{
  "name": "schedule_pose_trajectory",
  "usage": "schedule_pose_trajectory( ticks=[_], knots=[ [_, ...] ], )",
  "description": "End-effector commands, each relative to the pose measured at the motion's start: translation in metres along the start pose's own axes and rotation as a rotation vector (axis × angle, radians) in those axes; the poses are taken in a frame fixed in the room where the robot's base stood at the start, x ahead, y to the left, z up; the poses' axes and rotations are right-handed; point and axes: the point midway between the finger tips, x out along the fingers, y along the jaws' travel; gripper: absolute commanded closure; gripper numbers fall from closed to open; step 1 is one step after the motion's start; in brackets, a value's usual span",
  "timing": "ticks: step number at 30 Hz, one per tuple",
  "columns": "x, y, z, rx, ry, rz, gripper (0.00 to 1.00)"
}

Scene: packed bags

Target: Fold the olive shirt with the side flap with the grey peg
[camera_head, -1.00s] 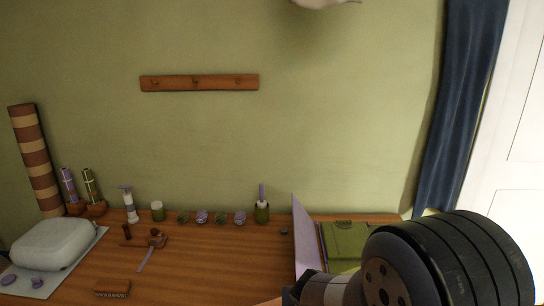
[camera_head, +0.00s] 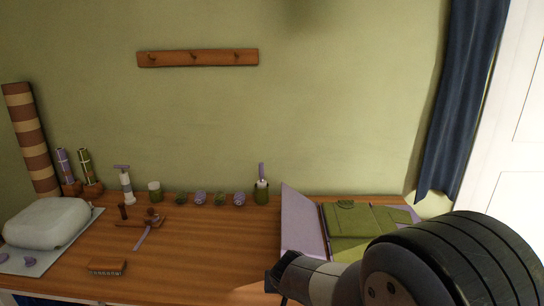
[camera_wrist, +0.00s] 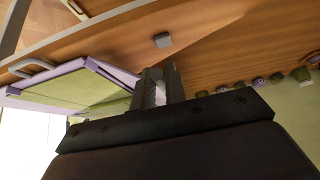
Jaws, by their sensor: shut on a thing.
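The olive shirt (camera_head: 352,220) lies on the lilac folding board at the right of the table, partly hidden by my arm. The board's left side flap (camera_head: 303,222) stands raised, leaning left. The board (camera_wrist: 62,70) also shows in the wrist view. The grey peg (camera_wrist: 162,40) shows in the wrist view as a small block on the wood beside the board; in the head view it is hidden. My gripper (camera_head: 274,280) is at the flap's near end. In the wrist view my gripper (camera_wrist: 158,88) is shut, apparently on the flap; the hold itself is unclear.
A brush (camera_head: 107,267), a wooden tool (camera_head: 140,223), a pump bottle (camera_head: 125,184) and several small rolls stand or lie left of the board. A pale rounded case (camera_head: 46,222) rests at the far left. The middle of the table is clear.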

Motion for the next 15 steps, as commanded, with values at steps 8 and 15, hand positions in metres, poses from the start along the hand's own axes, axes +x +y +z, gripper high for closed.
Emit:
schedule_pose_trajectory(
  ticks=[8,15],
  knots=[
    [0.0,-0.001,0.0,0.0,0.0,0.0,0.94],
    [0.015,-0.007,0.011,-0.002,0.001,-0.001,0.94]
  ],
)
